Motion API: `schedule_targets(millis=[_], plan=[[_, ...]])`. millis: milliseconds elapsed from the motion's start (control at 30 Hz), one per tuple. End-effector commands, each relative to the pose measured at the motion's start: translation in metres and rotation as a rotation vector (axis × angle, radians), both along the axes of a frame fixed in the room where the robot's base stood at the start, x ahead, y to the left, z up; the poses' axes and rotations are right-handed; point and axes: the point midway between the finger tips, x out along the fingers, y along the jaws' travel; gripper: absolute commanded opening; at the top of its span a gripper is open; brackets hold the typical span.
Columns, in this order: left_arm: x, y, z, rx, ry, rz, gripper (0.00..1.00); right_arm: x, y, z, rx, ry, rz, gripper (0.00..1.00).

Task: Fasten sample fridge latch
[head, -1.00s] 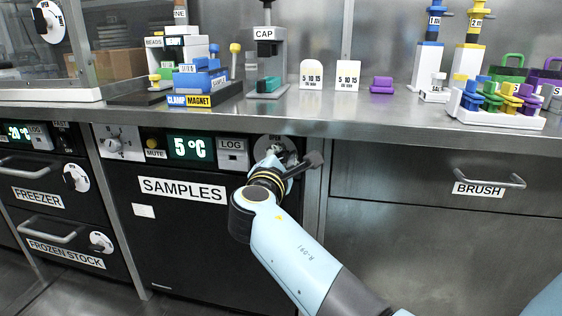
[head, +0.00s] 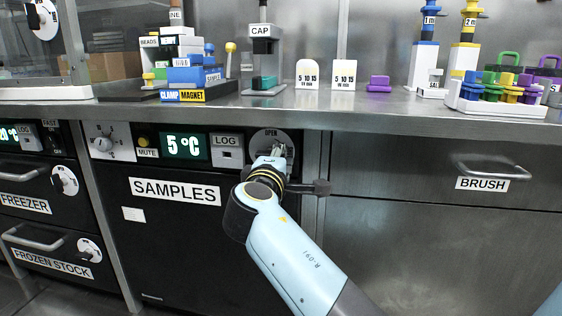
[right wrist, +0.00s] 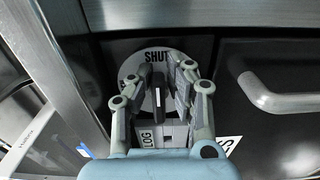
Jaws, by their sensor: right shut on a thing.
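The sample fridge (head: 175,240) is a black-fronted unit under the counter, marked SAMPLES, and its door looks closed. My left gripper is not in view.
A LOG box (head: 228,150) and a 5 °C display (head: 186,147) sit left of the latch. The BRUSH drawer (head: 430,180) with its bar handle is to the right. The steel counter edge (head: 330,115) overhangs just above my gripper.

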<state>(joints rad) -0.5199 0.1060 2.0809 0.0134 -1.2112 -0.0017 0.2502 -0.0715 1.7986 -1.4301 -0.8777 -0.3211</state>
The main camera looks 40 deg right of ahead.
Motion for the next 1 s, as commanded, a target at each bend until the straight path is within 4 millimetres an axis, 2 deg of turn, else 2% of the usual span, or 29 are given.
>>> schedule_targets(millis=[33, 433, 467, 600, 1000], plan=[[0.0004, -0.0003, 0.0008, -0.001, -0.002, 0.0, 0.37, 0.0029, 0.0012, 0.0066, 0.002, -0.019, 0.008, 0.0], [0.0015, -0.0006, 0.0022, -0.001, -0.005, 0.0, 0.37, 0.003, 0.0011, 0.0076, 0.005, -0.025, 0.008, 0.0], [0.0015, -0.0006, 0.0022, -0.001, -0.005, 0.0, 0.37, 0.003, 0.0011, 0.0076, 0.004, -0.025, 0.008, 0.17], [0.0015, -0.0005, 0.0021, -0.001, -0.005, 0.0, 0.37, 0.0028, 0.001, 0.0068, 0.004, -0.023, 0.008, 0.35], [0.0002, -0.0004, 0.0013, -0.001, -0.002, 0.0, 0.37, 0.0011, 0.0004, 0.0021, 0.004, -0.011, 0.004, 0.37]])
